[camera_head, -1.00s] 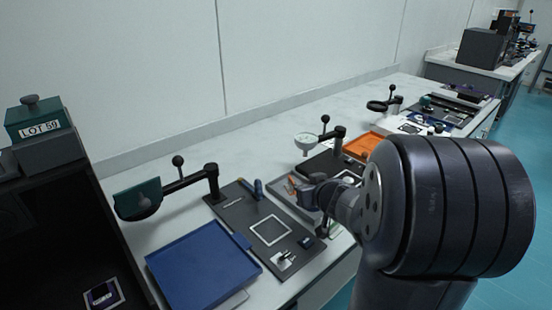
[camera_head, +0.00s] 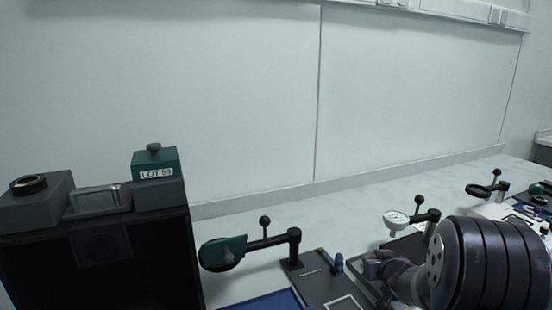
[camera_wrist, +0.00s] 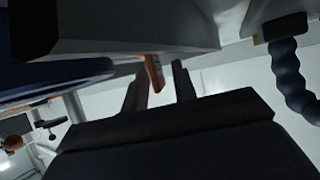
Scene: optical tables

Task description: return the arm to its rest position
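My arm (camera_head: 485,262) shows at the lower right of the head view, with its large dark ringed joint nearest the camera. It is bent over the near side of the bench, and its end is largely hidden in that view. In the wrist view my gripper (camera_wrist: 158,80) has two dark fingers standing apart. An orange piece (camera_wrist: 154,74) appears in the gap between them, apparently beyond the fingers. I see no object clearly held.
A dark cabinet (camera_head: 100,270) stands at left with a green box (camera_head: 155,165) labelled LOT 59 on top. The bench back is clear.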

